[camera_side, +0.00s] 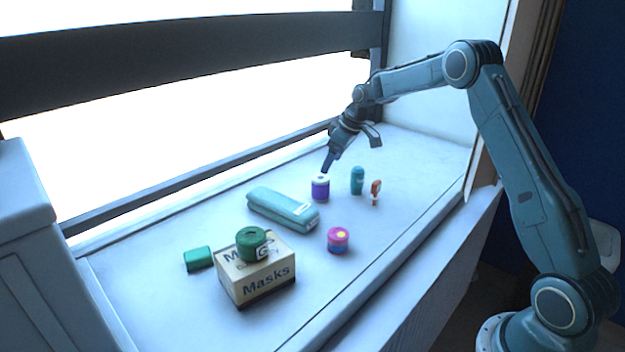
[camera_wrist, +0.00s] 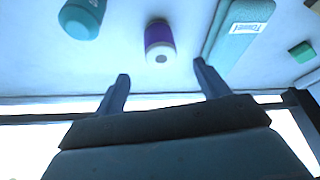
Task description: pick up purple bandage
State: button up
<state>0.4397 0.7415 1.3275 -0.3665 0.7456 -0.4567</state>
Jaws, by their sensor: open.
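The purple bandage (camera_side: 320,188) is a small upright roll with a white top, standing on the white surface near the middle. In the wrist view the purple bandage (camera_wrist: 159,41) lies ahead of my fingertips, roughly midway between them and apart from both. My gripper (camera_side: 326,168) is just above and behind the bandage in the side view, angled down. In the wrist view my gripper (camera_wrist: 161,78) shows two fingers spread wide with nothing between them. In the side view I cannot tell whether a finger touches the bandage's top.
A teal bottle (camera_side: 357,180) and a small orange item (camera_side: 376,192) stand right of the bandage. A pink roll (camera_side: 338,240), a masks box (camera_side: 256,281) with a green roll (camera_side: 252,244) on top, and a green block (camera_side: 198,259) are nearer.

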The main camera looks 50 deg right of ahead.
aim_at(322, 178)
jog(key=shift+x, duration=2.65)
jog(key=shift+w+x, duration=0.2)
jog(key=shift+x, duration=2.45)
jog(key=shift+r, duration=0.15)
jog(key=shift+c, duration=0.4)
jog(key=c, duration=1)
